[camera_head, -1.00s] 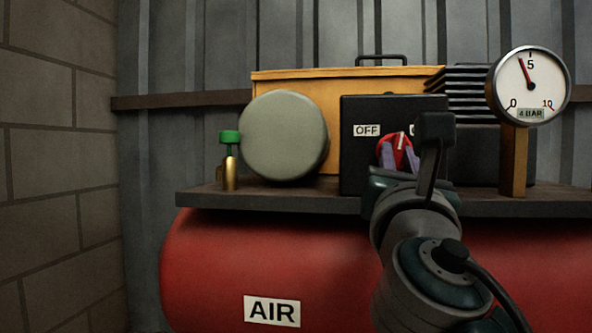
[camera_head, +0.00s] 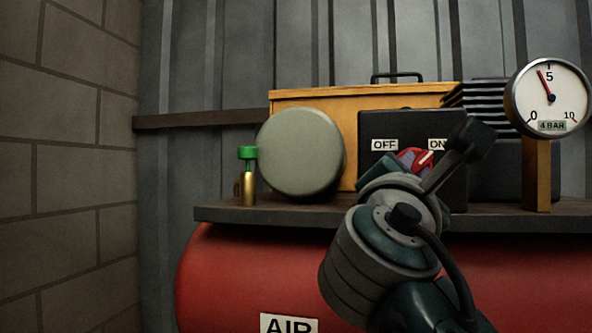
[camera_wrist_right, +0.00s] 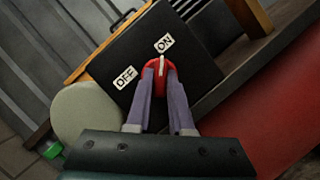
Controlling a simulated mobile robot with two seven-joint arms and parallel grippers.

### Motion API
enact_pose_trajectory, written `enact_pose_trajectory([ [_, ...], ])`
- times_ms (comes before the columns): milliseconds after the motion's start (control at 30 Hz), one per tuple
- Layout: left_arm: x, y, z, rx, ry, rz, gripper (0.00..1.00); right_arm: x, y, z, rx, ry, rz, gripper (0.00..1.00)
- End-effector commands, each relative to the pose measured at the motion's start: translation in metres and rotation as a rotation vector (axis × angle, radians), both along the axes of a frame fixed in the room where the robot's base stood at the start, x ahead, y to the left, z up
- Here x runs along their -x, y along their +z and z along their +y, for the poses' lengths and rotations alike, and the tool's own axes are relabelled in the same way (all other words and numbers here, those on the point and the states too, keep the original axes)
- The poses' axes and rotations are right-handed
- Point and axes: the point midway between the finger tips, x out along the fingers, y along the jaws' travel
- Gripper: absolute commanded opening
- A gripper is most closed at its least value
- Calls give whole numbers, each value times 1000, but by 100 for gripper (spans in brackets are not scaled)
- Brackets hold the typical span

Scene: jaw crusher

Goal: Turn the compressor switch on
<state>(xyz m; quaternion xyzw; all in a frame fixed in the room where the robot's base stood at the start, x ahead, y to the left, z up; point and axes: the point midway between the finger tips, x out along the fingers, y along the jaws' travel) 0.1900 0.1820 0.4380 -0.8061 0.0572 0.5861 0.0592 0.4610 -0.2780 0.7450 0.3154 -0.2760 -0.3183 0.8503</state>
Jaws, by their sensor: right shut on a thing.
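The compressor switch is a red knob (camera_head: 414,160) with a white pointer line on a black box (camera_head: 375,123). An OFF label (camera_head: 384,145) is at its upper left and an ON label (camera_head: 438,145) at its upper right. The pointer leans right, toward ON. In the right wrist view the knob (camera_wrist_right: 160,82) sits between the two purple fingers of my right gripper (camera_wrist_right: 160,85), which is shut on it, and its line points at the ON label (camera_wrist_right: 164,43). In the head view my wrist hides the knob's lower part and the fingers. My left gripper is not in view.
The box stands on a dark shelf (camera_head: 290,216) above a red tank (camera_head: 240,275). A grey-green round housing (camera_head: 300,152) and a green-topped brass valve (camera_head: 247,175) stand to the left. A gauge (camera_head: 548,98) on a wooden post is at right, needle just below 5.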

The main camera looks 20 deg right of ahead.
Motion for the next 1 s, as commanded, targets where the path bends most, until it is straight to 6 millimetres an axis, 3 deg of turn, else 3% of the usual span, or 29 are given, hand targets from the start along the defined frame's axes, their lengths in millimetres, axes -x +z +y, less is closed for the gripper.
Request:
enact_pose_trajectory([
  [400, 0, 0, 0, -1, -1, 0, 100, 0, 0, 0, -9, 2, -6, 0],
  [433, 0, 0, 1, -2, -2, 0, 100, 0, 0, 0, -9, 2, -6, 21],
  [700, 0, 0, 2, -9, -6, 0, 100, 0, 0, 0, -8, 0, -5, 50],
  [1000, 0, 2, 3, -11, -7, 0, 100, 3, -1, 3, -7, 1, -3, 50],
])
